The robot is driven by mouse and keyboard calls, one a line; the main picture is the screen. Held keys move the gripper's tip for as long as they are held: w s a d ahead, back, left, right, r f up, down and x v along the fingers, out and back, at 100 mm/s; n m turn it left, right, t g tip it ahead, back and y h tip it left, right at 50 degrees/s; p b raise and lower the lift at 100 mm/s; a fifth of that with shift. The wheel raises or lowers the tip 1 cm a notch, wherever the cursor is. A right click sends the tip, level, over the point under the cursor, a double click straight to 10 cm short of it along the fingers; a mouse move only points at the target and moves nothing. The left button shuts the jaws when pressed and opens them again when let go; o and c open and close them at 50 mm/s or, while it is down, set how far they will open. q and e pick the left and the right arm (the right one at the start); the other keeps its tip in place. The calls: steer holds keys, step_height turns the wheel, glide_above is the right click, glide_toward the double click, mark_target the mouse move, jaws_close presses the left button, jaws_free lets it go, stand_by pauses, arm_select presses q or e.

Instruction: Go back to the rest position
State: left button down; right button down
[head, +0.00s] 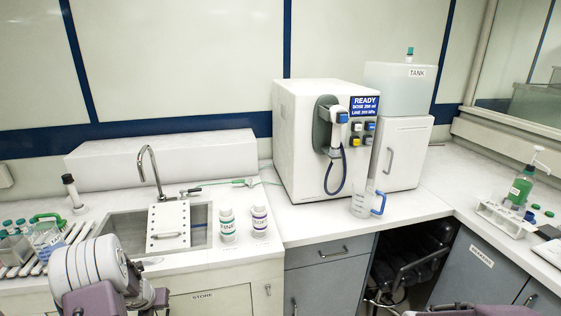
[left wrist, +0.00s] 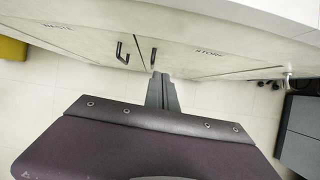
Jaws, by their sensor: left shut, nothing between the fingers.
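My left gripper (left wrist: 162,78) shows in the left wrist view as dark fingers pressed together with nothing between them. In that view it appears over the pale floor, with the cabinet fronts (left wrist: 200,58) and their dark handles beyond. In the head view my left arm's white and mauve links come in at the lower left, in front of the counter; its fingertips cannot be made out there. A mauve part of my own body shows at the bottom right edge of the head view. My right gripper is not in view.
The sink (head: 125,235) lies behind my left arm, with two white bottles (head: 228,224) (head: 259,220) to its right. A rack of tubes (head: 18,245) is at far left. A white machine (head: 300,150) and a jug (head: 362,203) stand on the counter. A yellow object (left wrist: 12,50) is on the floor.

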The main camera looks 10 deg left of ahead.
arm_select(q)
steer(key=w+d+r+n+t, duration=0.1)
steer(key=w+d+r+n, duration=0.15)
steer(key=d+r, duration=0.55)
steer(key=w+d+r+n+t, duration=0.1)
steer(key=w+d+r+n, duration=0.3)
steer(key=d, duration=0.7)
steer(key=s+d+f+n+g+h, duration=0.1)
steer(key=s+d+n, duration=0.3)
steer(key=s+n, duration=0.7)
steer(key=s+d+f+n+g+h, duration=0.1)
steer(key=s+d+n+g, duration=0.3)
steer(key=s+n, duration=0.7)
steer(key=shift+s+d+f+n+g, duration=0.3)
steer(key=shift+d+f+n, duration=0.15)
steer(key=shift+n, duration=1.7)
